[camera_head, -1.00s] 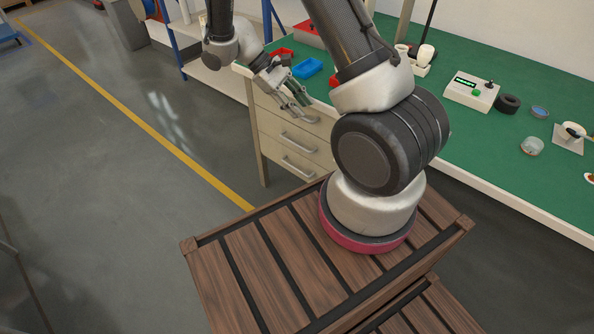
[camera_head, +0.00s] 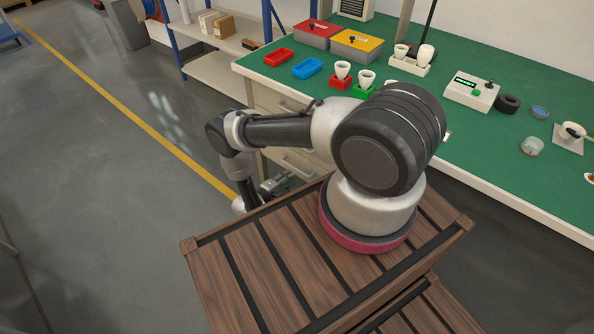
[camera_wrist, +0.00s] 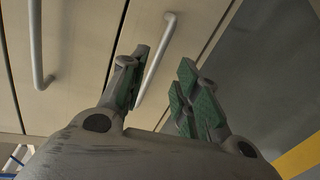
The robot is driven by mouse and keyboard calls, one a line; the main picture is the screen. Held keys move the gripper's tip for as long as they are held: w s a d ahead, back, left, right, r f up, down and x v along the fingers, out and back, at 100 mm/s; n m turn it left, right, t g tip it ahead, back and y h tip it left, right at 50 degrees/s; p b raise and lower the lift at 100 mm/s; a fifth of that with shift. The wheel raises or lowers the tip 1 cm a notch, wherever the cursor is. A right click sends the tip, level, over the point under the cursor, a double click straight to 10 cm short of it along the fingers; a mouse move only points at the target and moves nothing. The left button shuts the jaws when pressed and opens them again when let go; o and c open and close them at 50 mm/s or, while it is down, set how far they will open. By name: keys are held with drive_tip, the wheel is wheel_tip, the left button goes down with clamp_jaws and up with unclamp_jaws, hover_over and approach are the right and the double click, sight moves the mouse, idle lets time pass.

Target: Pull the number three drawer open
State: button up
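The drawer unit sits under the green bench. Its lowest drawer (camera_head: 312,160) has a metal bar handle (camera_head: 298,168). The upper drawer handle (camera_head: 288,108) shows above my arm, which hides the middle drawer. I see no number labels. My gripper (camera_head: 275,183) is low in front of the lowest drawer, partly hidden by my arm. In the wrist view my gripper (camera_wrist: 163,68) is open, its two green-padded fingers apart. The nearest bar handle (camera_wrist: 156,58) appears between the fingers, close to the left one; I cannot tell contact. Another handle (camera_wrist: 37,45) lies further left.
The green bench top (camera_head: 480,140) carries red and blue trays, lidded boxes, cups and a small device (camera_head: 472,92). A shelf rack (camera_head: 215,65) stands at the back left. The grey floor (camera_head: 90,190) is clear on the left, with a yellow line (camera_head: 150,130).

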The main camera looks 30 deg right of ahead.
sight(297, 170)
drive_tip(key=shift+m+t, duration=0.3)
drive_tip(key=shift+m, duration=0.3)
drive_tip(key=x, duration=0.3)
drive_tip(key=w+x, duration=0.1)
drive_tip(key=x, duration=0.3)
drive_tip(key=shift+w, duration=0.1)
drive_tip(key=shift+c, duration=0.3)
drive_tip(key=shift+r, duration=0.1)
clamp_jaws()
